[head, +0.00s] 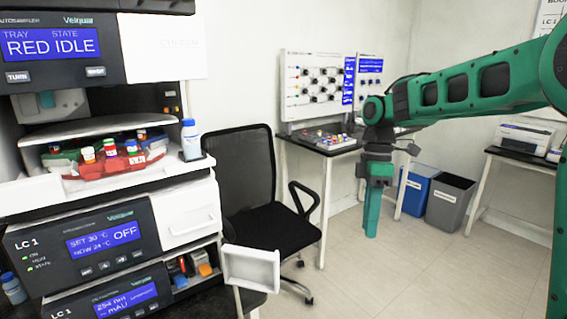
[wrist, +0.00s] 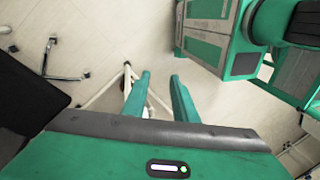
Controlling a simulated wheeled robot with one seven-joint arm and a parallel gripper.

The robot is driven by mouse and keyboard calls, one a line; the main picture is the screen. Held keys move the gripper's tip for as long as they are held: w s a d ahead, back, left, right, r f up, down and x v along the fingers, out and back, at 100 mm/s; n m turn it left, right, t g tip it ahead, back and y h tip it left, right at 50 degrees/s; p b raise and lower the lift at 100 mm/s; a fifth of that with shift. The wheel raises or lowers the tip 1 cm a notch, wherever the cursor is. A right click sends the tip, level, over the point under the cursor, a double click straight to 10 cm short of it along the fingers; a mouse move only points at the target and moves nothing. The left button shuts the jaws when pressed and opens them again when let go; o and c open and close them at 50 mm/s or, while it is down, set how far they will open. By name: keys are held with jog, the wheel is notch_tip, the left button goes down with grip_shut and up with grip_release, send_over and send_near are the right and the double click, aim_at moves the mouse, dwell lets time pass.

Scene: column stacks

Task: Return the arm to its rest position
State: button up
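My green arm reaches in from the right in the head view, bent at the elbow. My gripper (head: 371,222) hangs down over open floor, to the right of the black chair. In the wrist view the two green fingers of my gripper (wrist: 160,82) stand apart, with only bare floor and a white table leg showing between them. The gripper is open and holds nothing.
A column stack (head: 110,230) with an autosampler tray of vials (head: 110,155) stands at left. A black chair (head: 250,180), a table with a panel (head: 318,85), a blue bin (head: 417,190) and a grey bin (head: 450,202) stand behind. The floor (head: 400,270) at front right is clear.

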jog(key=s+d+f+m+t, duration=0.1)
jog(key=s+d+f+m, duration=0.1)
jog(key=s+d+m, duration=0.4)
jog(key=s+d+f+m+t, duration=0.1)
jog(key=s+d+f+m, duration=0.1)
jog(key=s+d+m, duration=0.5)
jog(key=s+d+f+m, duration=0.2)
jog(key=s+d+m, duration=0.5)
jog(key=s, duration=0.9)
jog(key=m, duration=0.2)
jog(key=shift+s+d+f+m+t, duration=0.2)
jog(key=shift+s+f+m+t, duration=0.1)
jog(key=shift+f+t, duration=0.1)
